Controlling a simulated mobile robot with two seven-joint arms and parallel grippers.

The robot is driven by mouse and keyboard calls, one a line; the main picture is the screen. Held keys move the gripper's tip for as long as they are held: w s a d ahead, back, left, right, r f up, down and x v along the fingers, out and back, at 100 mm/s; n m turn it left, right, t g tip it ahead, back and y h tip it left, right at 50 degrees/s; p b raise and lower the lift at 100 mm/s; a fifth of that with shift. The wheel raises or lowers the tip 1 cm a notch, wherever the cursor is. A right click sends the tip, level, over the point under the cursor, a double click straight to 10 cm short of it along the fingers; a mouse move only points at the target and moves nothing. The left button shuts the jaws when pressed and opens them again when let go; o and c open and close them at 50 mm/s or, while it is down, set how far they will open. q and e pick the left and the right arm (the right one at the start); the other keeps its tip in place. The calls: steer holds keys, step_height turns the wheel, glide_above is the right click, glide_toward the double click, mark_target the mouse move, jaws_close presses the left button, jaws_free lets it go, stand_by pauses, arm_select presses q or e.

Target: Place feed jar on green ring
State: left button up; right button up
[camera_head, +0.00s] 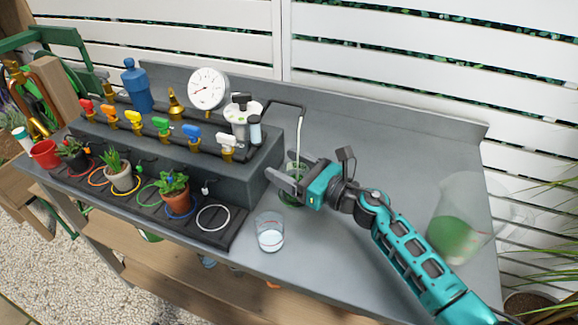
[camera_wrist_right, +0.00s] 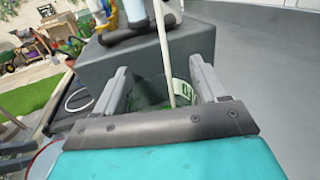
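The feed jar (camera_head: 293,197) is a small clear jar with green contents and a green-marked label. It stands on the grey bench under a thin pale tube that reaches down into it. My right gripper (camera_head: 285,182) is around it with its fingers apart. In the right wrist view the jar (camera_wrist_right: 182,92) shows between the two fingers, partly hidden by the gripper; I cannot tell whether they touch it. The green ring (camera_head: 148,195) lies on the black tray (camera_head: 222,237) at the left, with no jar on it.
A glass of pale liquid (camera_head: 270,233) stands near the front edge, between the tray and my right arm. Potted plants (camera_head: 174,197) and a white ring (camera_head: 213,218) flank the green ring. A grey block with colored valves (camera_head: 160,125) stands behind. A large jug (camera_head: 457,232) is at right.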

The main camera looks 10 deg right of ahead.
steer(key=o, duration=0.3)
steer(key=shift+r, duration=0.25)
steer(key=v, duration=0.6)
steer(key=shift+s+d+f, duration=0.15)
steer(key=shift+s+d, duration=0.4)
steer(key=shift+s, duration=0.05)
steer(key=shift+s, duration=0.1)
